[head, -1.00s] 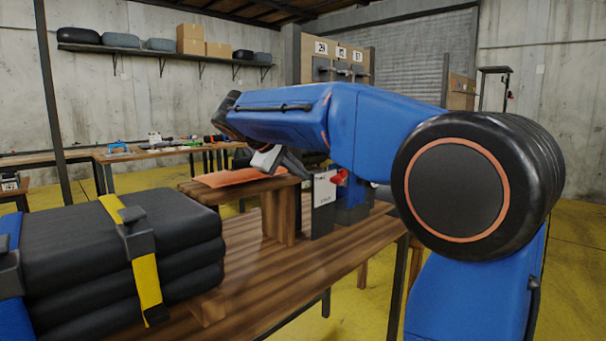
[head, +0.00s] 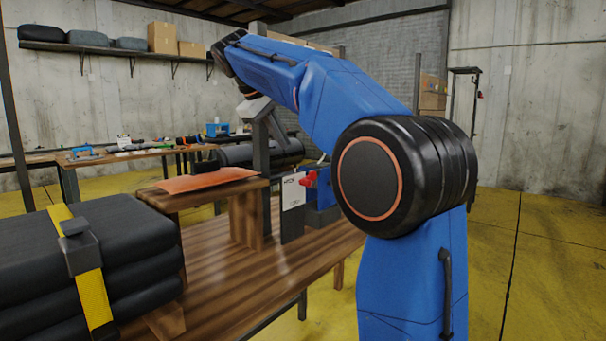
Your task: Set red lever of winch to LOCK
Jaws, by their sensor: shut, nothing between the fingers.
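The winch is a blue body (head: 322,206) on the wooden table, partly hidden behind my arm. Its red lever (head: 310,179) shows at the top, just right of a white label plate (head: 293,191) on a grey upright panel. The lever's exact setting and any LOCK mark are too small to read. My gripper (head: 266,135) hangs from the arm's end, up and to the left of the lever in the picture. It is shut and empty, apart from the lever in the picture.
An orange sheet (head: 208,180) lies on a raised wooden stand (head: 247,215) left of the winch. A black roll (head: 285,151) is behind. Stacked black pads with a yellow strap (head: 92,290) fill the near left. Bare tabletop (head: 235,275) lies between.

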